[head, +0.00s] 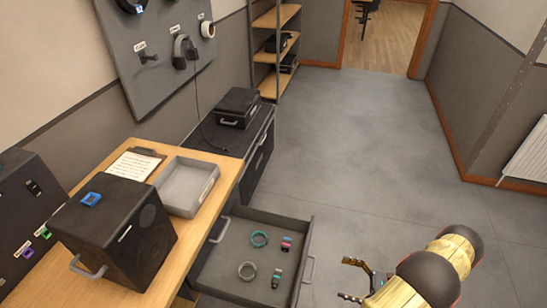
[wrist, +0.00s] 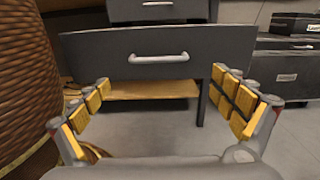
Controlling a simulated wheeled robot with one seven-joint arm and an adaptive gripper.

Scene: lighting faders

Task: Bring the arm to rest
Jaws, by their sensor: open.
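My gripper (head: 358,279) is at the lower right of the head view, just right of an open drawer (head: 230,272). In the wrist view my gripper (wrist: 155,105) shows its two padded fingers spread wide, with nothing between them. The drawer's dark front (wrist: 110,47) and its grey handle (wrist: 158,58) lie ahead of the fingers, apart from them. In the head view the handle (head: 311,269) is on the drawer's right side.
A wooden desk (head: 190,235) bears a black speaker box (head: 115,230) and a grey tray (head: 186,185). A black cabinet (head: 258,160) stands behind. The floor (head: 380,150) is clear.

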